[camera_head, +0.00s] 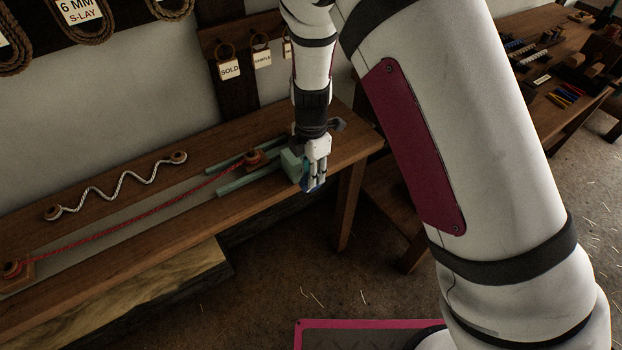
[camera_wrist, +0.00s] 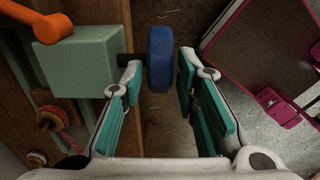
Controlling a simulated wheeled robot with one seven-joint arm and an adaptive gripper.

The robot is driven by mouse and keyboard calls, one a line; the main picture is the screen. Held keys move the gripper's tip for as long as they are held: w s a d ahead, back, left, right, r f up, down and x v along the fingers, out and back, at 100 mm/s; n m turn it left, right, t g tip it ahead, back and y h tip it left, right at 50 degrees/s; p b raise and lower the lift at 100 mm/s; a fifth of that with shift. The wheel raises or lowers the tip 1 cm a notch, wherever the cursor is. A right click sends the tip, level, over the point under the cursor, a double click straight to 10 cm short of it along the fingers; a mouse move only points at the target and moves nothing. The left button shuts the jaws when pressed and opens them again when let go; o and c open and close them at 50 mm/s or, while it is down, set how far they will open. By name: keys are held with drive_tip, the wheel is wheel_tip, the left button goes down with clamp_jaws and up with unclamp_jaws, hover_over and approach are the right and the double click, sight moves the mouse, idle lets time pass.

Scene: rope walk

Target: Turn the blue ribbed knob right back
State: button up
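The blue ribbed knob (camera_wrist: 160,58) sits on a short dark shaft on the right side of a pale green block (camera_wrist: 78,64) in the wrist view. In the head view the knob (camera_head: 307,185) is partly hidden by my gripper (camera_head: 317,176) at the bench's right end. The green block (camera_head: 291,162) shows beside it. In the wrist view my gripper (camera_wrist: 159,70) is open, one finger on each side of the knob. The left fingertip is by the shaft, close to the knob's inner face. A narrow gap shows at the right fingertip. Contact cannot be told.
An orange lever (camera_wrist: 40,24) rises over the green block. A red rope (camera_head: 130,217) runs along the wooden bench (camera_head: 165,239). A white wavy rope (camera_head: 117,183) lies behind it. Another table (camera_head: 545,60) with small items stands at the back right. Open floor lies in front.

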drive_tip(key=shift+f, duration=1.85)
clamp_jaws()
drive_tip(key=shift+p, duration=0.3)
